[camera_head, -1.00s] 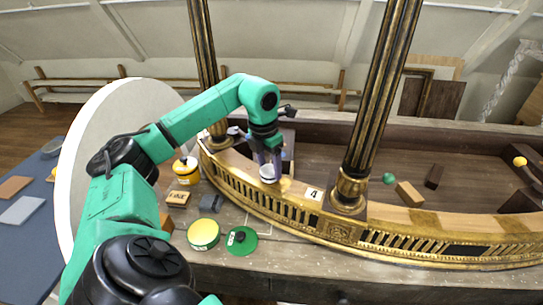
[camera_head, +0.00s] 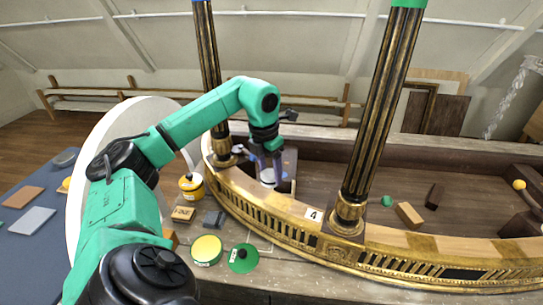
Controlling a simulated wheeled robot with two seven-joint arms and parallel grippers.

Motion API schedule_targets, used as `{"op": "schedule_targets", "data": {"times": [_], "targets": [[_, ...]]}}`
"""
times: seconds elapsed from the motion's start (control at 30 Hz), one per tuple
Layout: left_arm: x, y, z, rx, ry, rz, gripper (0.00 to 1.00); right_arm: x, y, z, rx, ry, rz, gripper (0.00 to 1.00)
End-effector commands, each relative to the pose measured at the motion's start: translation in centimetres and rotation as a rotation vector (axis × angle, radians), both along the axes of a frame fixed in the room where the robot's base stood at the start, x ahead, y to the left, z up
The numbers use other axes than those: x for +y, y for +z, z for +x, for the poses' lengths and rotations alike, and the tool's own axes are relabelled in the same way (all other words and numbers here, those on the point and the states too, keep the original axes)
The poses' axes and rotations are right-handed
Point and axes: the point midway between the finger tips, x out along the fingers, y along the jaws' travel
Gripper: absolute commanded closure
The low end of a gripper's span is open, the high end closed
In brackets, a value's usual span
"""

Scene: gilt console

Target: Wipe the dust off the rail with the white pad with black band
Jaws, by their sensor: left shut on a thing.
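The rail (camera_head: 285,202) is the light wooden top of the curved gilt console, running from the left column to the right edge. My left gripper (camera_head: 268,172) points down over the rail's inner side, just right of the left column. It is shut on the white pad (camera_head: 267,177), whose lower part shows between and below the fingers. The black band is hard to make out. I cannot tell whether the pad touches the rail. No dust is clearly visible on the rail. My right gripper is not in view.
Two dark gilt columns (camera_head: 376,110) rise from the rail. A yellow-lidded tin (camera_head: 206,250), a green disc (camera_head: 243,258), a yellow pot (camera_head: 191,186) and small blocks sit in front. A wooden block (camera_head: 408,215) lies inside the console.

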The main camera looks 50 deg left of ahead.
Motion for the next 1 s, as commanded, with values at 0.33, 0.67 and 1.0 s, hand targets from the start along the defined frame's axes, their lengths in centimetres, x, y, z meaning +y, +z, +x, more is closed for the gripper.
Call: {"op": "schedule_targets", "data": {"times": [0.33,0.67,1.0], "targets": [[0.3,1.9,-0.3,0.000,0.001,0.001,0.88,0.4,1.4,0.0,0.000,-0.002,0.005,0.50],[0.3,1.9,-0.3,0.000,0.001,0.001,0.88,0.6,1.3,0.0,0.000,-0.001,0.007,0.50],[0.3,1.8,-0.3,0.000,0.001,0.001,0.88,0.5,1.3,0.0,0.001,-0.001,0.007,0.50]]}}
